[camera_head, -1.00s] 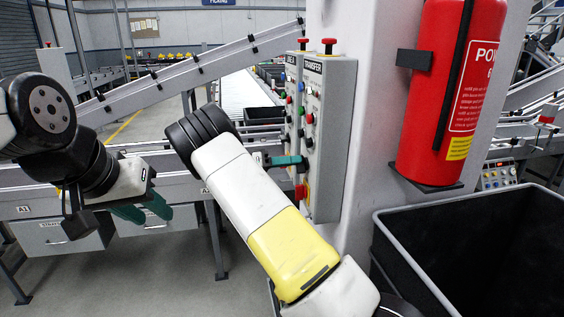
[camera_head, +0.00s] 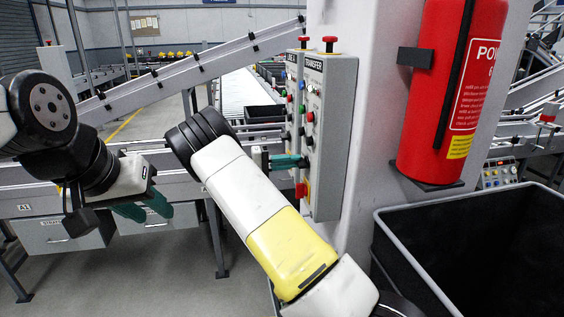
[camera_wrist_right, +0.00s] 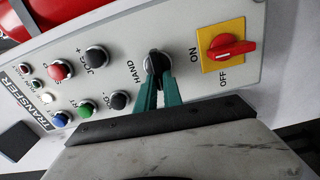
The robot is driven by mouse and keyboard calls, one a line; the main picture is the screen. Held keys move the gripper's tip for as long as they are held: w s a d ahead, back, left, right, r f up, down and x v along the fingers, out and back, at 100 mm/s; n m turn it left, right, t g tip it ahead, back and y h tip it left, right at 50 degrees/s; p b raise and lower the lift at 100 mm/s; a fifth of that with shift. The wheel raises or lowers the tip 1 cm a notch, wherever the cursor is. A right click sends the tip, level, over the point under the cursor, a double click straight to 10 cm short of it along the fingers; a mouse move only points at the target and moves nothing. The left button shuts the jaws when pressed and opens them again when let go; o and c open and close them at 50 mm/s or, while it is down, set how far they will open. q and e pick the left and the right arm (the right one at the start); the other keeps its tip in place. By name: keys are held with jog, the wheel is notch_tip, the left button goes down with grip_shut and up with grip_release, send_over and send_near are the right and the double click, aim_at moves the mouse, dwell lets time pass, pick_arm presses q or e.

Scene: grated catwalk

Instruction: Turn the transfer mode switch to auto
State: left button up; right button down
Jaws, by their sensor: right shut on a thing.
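The grey TRANSFER panel (camera_head: 328,180) is mounted on the side of the white column. In the right wrist view, the mode switch is a black round knob (camera_wrist_right: 154,66) with the word HAND beside it; an AUTO label is not visible. My right gripper (camera_wrist_right: 157,84) has its green fingers on either side of this knob, shut on it. In the head view the right gripper (camera_head: 291,162) reaches the panel face, and its fingers hide the knob. The knob's exact pointing direction is hard to tell. My left gripper (camera_head: 145,211) is open and empty, away from the panel.
A red rotary switch (camera_wrist_right: 228,47) on a yellow plate, marked ON and OFF, sits close beside the knob. Several push buttons (camera_wrist_right: 75,90) fill the panel's other end. A red fire extinguisher (camera_head: 448,110) and a black bin (camera_head: 470,205) are to the right.

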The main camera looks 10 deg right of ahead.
jog(key=shift+f+n, duration=0.1)
jog(key=shift+n, duration=0.3)
jog(key=c, duration=1.5)
grip_release()
jog(key=shift+a, duration=0.15)
jog(key=a, duration=0.7)
jog(key=shift+s+a, duration=0.15)
jog(key=shift+a, duration=0.15)
jog(key=shift+a, duration=0.1)
